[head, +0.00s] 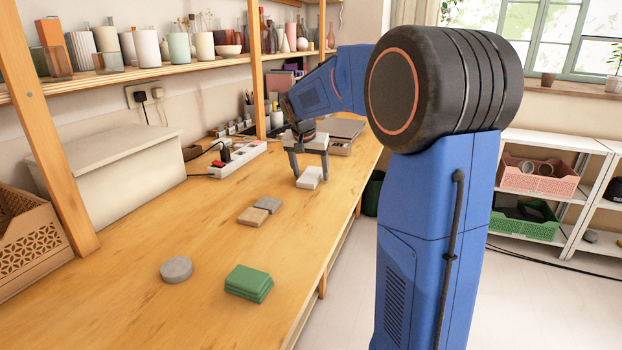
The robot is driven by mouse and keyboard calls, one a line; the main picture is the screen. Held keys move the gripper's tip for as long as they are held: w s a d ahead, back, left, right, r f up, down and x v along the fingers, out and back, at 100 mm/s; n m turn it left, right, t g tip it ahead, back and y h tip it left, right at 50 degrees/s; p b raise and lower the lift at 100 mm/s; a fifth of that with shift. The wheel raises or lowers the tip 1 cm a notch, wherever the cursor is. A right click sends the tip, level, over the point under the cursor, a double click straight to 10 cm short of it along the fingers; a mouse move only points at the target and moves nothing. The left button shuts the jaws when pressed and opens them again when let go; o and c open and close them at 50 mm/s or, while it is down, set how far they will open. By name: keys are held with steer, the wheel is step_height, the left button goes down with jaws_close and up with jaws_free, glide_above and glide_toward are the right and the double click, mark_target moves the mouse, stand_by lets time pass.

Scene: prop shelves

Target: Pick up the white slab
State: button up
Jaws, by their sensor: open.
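The white slab (309,179) lies on the wooden bench, toward the far part of the bench and near its right edge. My gripper (310,177) is over it, pointing down, with its two fingers apart. One finger is on the left of the slab and the other on its right side. The fingertips are low, close to the slab and the bench top. I cannot tell whether they touch the slab.
A brown tile (252,217), a grey tile (268,204), a round grey disc (176,269) and stacked green slabs (248,283) lie nearer on the bench. A white power strip (238,158) is left of my gripper. A large pale box (115,180) stands by the wall.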

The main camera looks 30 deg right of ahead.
steer(key=c, duration=1.5)
steer(key=shift+o, duration=0.2)
